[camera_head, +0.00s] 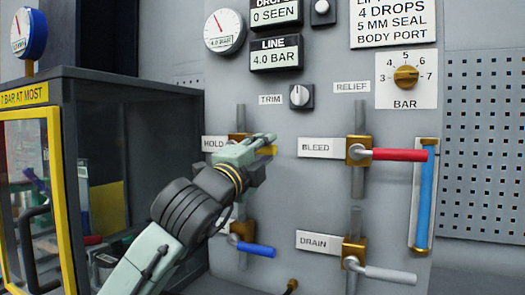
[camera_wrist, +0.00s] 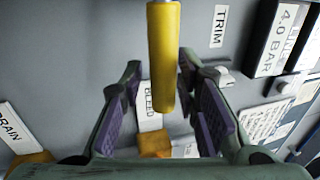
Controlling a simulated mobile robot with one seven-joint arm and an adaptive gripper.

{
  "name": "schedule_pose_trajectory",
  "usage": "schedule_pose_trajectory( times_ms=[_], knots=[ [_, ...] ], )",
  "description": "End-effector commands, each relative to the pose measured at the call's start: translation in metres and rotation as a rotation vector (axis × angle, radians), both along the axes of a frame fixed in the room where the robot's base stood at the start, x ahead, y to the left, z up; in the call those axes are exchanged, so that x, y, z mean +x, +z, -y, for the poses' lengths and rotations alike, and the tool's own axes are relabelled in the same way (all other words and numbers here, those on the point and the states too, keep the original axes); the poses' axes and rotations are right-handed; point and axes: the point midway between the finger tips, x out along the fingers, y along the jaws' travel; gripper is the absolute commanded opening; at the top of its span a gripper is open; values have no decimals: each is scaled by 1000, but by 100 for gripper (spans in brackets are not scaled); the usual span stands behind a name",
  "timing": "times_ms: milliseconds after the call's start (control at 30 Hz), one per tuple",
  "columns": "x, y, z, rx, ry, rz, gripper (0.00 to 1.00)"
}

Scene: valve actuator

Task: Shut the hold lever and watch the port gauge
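The hold lever has a yellow handle (camera_head: 268,151), mostly hidden behind my gripper beside the HOLD label (camera_head: 214,143). The visible tip points right. In the wrist view the yellow handle (camera_wrist: 164,60) runs down between the fingers. My gripper (camera_head: 262,145) is open, with a finger on each side of the handle and visible gaps. The gripper also shows in the wrist view (camera_wrist: 168,105). A white dial gauge (camera_head: 225,31) has a 4.0 BAR plate. A blue-rimmed gauge (camera_head: 29,33) stands above the cabinet. I cannot tell which is the port gauge.
The red bleed lever (camera_head: 398,155) points right, near a blue tube (camera_head: 426,195). The blue lever (camera_head: 256,249) and white drain lever (camera_head: 388,274) lie lower. The line display (camera_head: 276,54) reads 4.0 BAR; the drops display (camera_head: 275,14) reads 0 SEEN. A yellow-framed cabinet (camera_head: 62,200) stands left.

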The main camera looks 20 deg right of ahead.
Motion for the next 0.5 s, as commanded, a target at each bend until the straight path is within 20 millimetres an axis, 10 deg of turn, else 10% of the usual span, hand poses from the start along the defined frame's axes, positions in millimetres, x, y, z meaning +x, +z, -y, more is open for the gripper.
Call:
schedule_pose_trajectory(
  times_ms=[500],
  knots=[
    [-7,-2,-8,-4,0,1,38]
  ],
)
